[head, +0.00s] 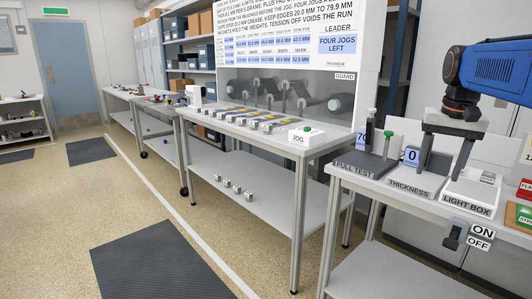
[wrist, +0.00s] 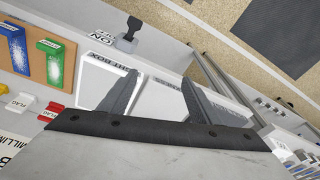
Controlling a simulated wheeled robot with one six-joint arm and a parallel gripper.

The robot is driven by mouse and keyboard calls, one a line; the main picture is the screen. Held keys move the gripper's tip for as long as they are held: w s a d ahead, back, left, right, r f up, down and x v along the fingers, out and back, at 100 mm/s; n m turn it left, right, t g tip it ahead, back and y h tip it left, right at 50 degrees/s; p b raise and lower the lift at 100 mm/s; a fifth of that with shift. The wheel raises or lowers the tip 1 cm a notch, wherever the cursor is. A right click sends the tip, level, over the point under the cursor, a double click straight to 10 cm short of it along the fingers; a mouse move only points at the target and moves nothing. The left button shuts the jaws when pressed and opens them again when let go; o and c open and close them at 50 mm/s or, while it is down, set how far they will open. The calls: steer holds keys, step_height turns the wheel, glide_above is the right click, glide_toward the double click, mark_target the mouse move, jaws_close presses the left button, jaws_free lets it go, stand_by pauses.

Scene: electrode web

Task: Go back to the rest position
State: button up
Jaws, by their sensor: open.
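My gripper (head: 444,160) hangs down from my blue arm at the right of the head view, over the near bench between the thickness gauge (head: 411,186) and the light box (head: 471,197). In the wrist view my gripper (wrist: 157,88) has its two dark fingers spread well apart. Nothing shows between them except the pale surfaces below. The light box (wrist: 103,82) lies beside and under the left finger in that view. How high the fingertips are above the bench I cannot tell.
The pull test stand (head: 358,162) is left of the gauge. An ON/OFF switch (head: 455,234) sits on the bench front. A long table (head: 258,128) holds a row of pieces and a JOG button. Floor aisle is clear.

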steer(key=s+a+f+n+t, duration=0.1)
steer(key=s+a+f+n, duration=0.2)
steer(key=s+a+f, duration=0.5)
steer(key=s+a+f+n+t, duration=0.2)
steer(key=s+a+f, duration=0.6)
steer(key=s+f, duration=0.5)
steer(key=shift+s+f+n+y, duration=0.3)
steer(key=shift+s+n, duration=0.2)
steer(key=shift+s, duration=0.25)
